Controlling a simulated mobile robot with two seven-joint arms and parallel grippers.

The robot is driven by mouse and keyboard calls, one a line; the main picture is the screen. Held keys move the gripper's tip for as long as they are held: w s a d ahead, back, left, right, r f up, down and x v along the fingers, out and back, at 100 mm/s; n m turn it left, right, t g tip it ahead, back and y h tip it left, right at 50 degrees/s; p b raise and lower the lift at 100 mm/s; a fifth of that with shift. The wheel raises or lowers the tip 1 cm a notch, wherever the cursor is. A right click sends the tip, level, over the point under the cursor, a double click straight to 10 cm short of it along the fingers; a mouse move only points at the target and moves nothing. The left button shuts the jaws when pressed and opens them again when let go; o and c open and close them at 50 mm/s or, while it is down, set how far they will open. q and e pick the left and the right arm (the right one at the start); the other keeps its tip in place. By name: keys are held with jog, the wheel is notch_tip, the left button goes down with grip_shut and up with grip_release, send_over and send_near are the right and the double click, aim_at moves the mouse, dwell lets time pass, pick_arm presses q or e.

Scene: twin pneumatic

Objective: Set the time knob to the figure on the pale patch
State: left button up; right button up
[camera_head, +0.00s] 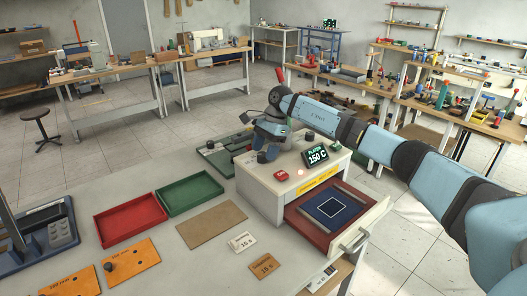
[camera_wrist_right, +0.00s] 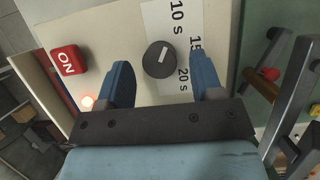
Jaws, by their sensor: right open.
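The time knob (camera_wrist_right: 159,59) is black with a white pointer mark. It sits beside a white scale (camera_wrist_right: 178,30) reading 10 s, 15 and 20 s. Its pointer leans right toward the scale; I cannot tell the exact figure. My right gripper (camera_wrist_right: 160,62) is open, with a blue finger on each side of the knob. I cannot tell the remaining height. In the head view the knob (camera_head: 262,157) shows at the press's back left, next to the gripper (camera_head: 267,148). A pale patch (camera_head: 242,242) lies on the table; its figure is too small to read surely.
A red ON button (camera_head: 281,176) and a PLATEN 150 C display (camera_head: 316,156) are on the press (camera_head: 255,192). Its drawer (camera_head: 370,218) is open. A tan patch (camera_head: 263,265), a red tray (camera_head: 130,220) and a green tray (camera_head: 190,195) lie left of it.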

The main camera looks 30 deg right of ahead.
pick_arm(q)
jog(key=shift+r, duration=0.1)
pick_arm(e)
jog(key=shift+a+f, duration=0.25)
jog(key=shift+f, duration=0.35)
jog(key=c, duration=0.9)
pick_arm(q)
jog(key=shift+r, duration=0.15)
